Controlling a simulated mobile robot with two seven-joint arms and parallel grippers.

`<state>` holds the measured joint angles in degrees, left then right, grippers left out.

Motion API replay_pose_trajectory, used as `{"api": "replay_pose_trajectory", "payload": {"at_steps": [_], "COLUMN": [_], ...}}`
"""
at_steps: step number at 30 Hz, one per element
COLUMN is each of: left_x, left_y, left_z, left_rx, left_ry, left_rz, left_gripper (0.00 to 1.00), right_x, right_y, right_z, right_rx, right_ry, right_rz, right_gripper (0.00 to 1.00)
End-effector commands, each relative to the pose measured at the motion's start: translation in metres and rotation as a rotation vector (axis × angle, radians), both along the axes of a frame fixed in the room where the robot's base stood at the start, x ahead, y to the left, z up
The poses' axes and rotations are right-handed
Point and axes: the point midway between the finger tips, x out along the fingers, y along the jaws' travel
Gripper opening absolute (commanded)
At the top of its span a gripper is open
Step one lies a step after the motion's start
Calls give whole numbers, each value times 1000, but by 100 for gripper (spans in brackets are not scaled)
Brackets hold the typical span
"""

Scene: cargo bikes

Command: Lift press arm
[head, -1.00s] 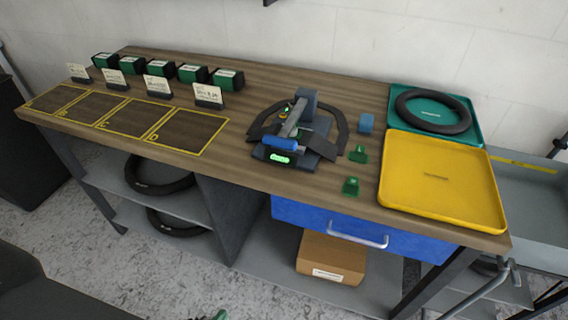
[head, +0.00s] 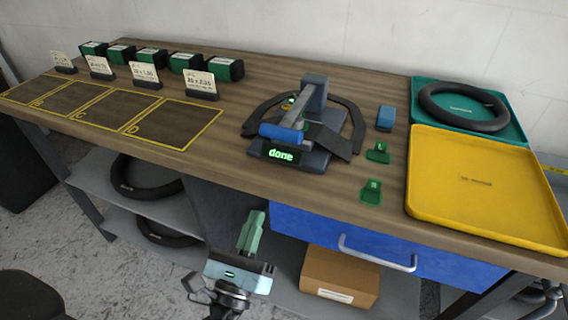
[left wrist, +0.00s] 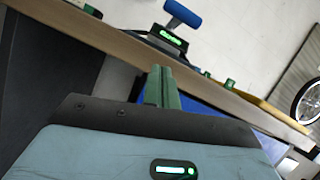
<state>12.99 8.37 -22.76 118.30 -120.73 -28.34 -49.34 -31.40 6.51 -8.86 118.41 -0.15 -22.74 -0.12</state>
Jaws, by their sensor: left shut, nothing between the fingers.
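The press (head: 300,130) stands on the wooden bench, with a dark curved strip around it. Its arm (head: 298,118) slopes down toward the front and ends in a blue handle (head: 281,133) low above a display (head: 280,154) reading "done". The blue handle (left wrist: 183,14) and the lit display (left wrist: 168,36) also show at the top of the left wrist view. My left gripper (head: 255,215) is in front of the bench, below the tabletop edge and apart from the press. Its green fingers (left wrist: 162,70) are together and empty. My right gripper is not in view.
Two green pieces (head: 378,152) and a blue block (head: 385,118) lie right of the press. A yellow tray (head: 480,225) and a teal tray with a tyre (head: 465,107) are farther right. A blue drawer (head: 320,233) is under the front edge, close to my gripper.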

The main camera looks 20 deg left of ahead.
Motion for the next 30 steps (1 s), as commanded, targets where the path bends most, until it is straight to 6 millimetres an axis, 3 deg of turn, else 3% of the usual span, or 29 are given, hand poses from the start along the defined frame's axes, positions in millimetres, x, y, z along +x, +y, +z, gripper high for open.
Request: {"api": "replay_pose_trajectory", "payload": {"at_steps": [3,9,22,30], "left_x": [4,5,6,35], "left_y": [-9,-17,-17,-18], "left_z": [15,30,34,54], "left_rx": [135,246,257,254], "left_ry": [-90,-163,-172,-174], "left_rz": [31,62,67,68], "left_gripper": [0,0,0,0], "right_x": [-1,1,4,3], "right_y": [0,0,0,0], "right_z": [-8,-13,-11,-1], "right_rx": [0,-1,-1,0], "right_ry": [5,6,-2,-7], "right_rz": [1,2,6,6], "right_gripper": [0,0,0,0]}}
